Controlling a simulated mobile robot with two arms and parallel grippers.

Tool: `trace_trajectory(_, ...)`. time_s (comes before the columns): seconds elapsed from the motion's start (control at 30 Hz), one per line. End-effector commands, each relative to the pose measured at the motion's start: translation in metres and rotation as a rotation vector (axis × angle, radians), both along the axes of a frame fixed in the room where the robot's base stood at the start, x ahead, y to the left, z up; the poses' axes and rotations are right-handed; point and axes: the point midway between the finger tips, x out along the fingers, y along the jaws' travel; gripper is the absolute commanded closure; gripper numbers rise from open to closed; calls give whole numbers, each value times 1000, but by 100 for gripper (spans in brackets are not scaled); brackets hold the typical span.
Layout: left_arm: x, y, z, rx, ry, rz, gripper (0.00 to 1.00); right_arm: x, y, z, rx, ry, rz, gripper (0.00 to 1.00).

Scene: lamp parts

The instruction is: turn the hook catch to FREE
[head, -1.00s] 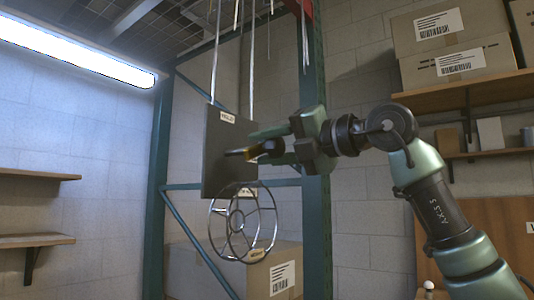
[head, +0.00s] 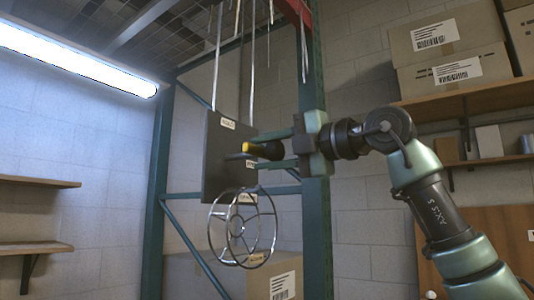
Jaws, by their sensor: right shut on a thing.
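The hook catch sits on a dark panel (head: 215,172) that hangs on two thin rods. A label reading HOLD (head: 228,124) is near the panel's top. A second label (head: 251,164) is on its right side, partly hidden by the gripper and too small to read. The catch's handle (head: 267,151) is black with a yellow band and sticks out from the panel. My right gripper (head: 258,149) comes in from the right and is shut on this handle. My left gripper is out of view.
A wire wheel-shaped frame (head: 230,262) hangs below the panel, with another tag on it. A green steel post (head: 318,230) stands just behind my right gripper. Cardboard boxes (head: 455,45) fill a shelf at the upper right. Open air lies left of the panel.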

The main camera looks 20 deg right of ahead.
Motion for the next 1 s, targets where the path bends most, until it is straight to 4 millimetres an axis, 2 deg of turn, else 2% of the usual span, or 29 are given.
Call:
trace_trajectory(0.2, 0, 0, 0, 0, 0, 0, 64, 0, 0, 2, 3, -3, 0, 100)
trace_trajectory(0.23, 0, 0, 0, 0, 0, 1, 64, 0, 0, 2, 3, -3, 0, 59)
trace_trajectory(0.3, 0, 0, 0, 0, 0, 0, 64, 0, 0, 2, 3, -3, 0, 43)
trace_trajectory(0.67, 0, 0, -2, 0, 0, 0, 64, -3, -3, 0, 1, -2, -1, 43)
trace_trajectory(1.0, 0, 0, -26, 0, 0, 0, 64, -44, -36, -2, 2, -4, -2, 43)
